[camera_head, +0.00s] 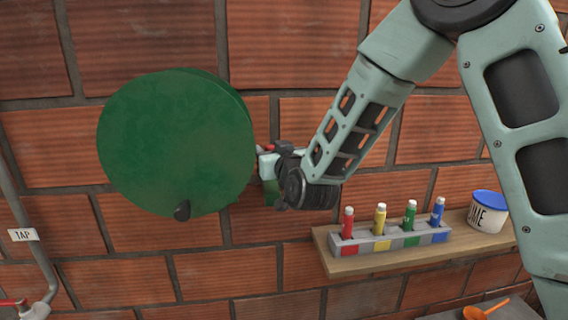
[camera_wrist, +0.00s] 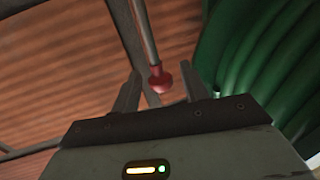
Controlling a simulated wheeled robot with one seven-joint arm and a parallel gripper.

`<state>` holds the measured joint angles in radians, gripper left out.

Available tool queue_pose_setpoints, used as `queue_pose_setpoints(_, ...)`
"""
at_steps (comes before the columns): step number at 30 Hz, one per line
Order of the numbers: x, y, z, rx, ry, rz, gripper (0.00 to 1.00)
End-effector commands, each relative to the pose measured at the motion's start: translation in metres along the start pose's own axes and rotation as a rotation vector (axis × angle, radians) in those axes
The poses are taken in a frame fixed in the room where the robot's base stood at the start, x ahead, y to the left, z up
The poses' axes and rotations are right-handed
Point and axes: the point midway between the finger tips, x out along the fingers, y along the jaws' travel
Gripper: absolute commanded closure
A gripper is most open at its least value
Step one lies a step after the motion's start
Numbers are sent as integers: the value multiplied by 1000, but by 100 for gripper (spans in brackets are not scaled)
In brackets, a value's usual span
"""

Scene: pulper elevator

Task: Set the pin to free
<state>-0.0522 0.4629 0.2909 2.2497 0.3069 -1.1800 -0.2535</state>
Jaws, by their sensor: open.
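A pin with a red knob (camera_wrist: 160,80) on a grey rod shows in the wrist view, between the two fingertips of my gripper (camera_wrist: 161,73). The fingers are open, with a gap on each side of the knob; I cannot tell how deep the knob lies between them. In the head view a bit of red, likely the same knob (camera_head: 267,148), shows at the right edge of the big green drum (camera_head: 175,140). My gripper (camera_head: 266,161) is there too, partly hidden by the drum. The pin's mount is hidden in the head view.
A wooden shelf (camera_head: 400,263) at right holds a rack (camera_head: 393,241) of coloured bottles and a blue-lidded tub (camera_head: 488,212). A pipe (camera_head: 30,245) labelled TAP runs at left. Brick wall lies behind.

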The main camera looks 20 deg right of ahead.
Motion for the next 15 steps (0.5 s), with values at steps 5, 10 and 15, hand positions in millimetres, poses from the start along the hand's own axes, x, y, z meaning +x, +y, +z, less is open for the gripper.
queue_pose_setpoints(5, -30, 0, 4, 0, 3, -2, 56)
queue_pose_setpoints(10, -67, -1, 3, -1, 5, -3, 56)
queue_pose_setpoints(15, -102, -1, 3, -1, 5, -3, 56)
